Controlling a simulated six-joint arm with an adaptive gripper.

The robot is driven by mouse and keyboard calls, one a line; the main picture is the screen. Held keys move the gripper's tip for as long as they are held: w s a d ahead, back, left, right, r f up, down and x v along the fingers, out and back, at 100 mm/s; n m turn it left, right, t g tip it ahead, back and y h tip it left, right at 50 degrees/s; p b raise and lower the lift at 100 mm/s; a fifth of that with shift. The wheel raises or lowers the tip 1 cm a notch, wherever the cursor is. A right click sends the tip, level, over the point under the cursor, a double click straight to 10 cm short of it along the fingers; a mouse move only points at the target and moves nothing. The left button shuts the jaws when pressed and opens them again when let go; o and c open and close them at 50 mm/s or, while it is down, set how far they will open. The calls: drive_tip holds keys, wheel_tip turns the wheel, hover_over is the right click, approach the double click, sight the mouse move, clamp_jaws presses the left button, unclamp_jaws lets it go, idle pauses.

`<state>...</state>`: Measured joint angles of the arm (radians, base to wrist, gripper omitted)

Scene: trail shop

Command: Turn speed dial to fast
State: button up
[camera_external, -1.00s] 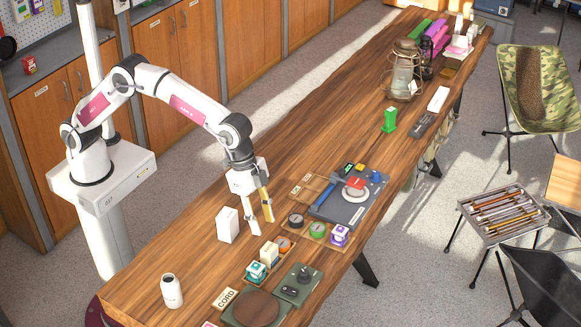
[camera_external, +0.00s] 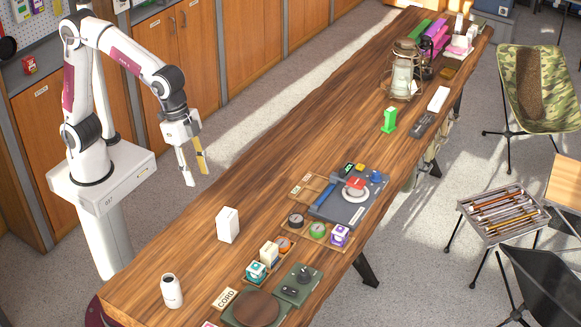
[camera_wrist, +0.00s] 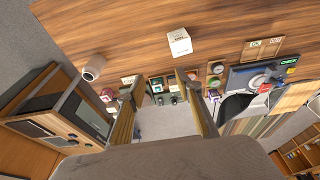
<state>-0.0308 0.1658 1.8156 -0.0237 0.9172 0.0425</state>
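A dark knob (camera_external: 304,273) stands on a small green panel (camera_external: 287,292) near the table's front edge in the external view. A brown round plate on a green base (camera_external: 257,307) lies beside it. I cannot read speed marks or tell where the knob points. My gripper (camera_external: 196,173) hangs above the table's back edge, well away from the panel. It is empty, and its two fingers are spread apart. In the wrist view the fingers (camera_wrist: 160,82) frame the table edge, and small dark items show between them, too small to tell apart.
Trays of small round items and boxes lie near the panel. A blue-grey board (camera_external: 347,212) lies beyond, and a lantern (camera_external: 402,75) stands farther back. The table's middle is mostly clear.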

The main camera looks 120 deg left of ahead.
drive_tip(key=shift+s+r+t+y, duration=0.7)
drive_tip(key=shift+s+r, duration=0.75)
drive_tip(key=shift+s, duration=9.45)
drive_tip(key=w+a+f+n+t+y, duration=0.1)
drive_tip(key=w+a+n+y, duration=0.25)
drive_tip(key=w, duration=0.95)
drive_tip(key=w+a+f+n+y, duration=0.1)
drive_tip(key=w+a+n+y, duration=0.25)
drive_tip(key=w, duration=1.05)
drive_tip(key=t, duration=0.6)
approach(303, 272)
drive_tip(key=shift+w+a+f, duration=0.1)
drive_tip(key=shift+w+a, duration=0.2)
drive_tip(key=shift+w, duration=0.15)
drive_tip(key=shift+w+a, duration=0.1)
drive_tip(key=shift+a, duration=0.05)
drive_tip(key=shift+x, duration=3.7)
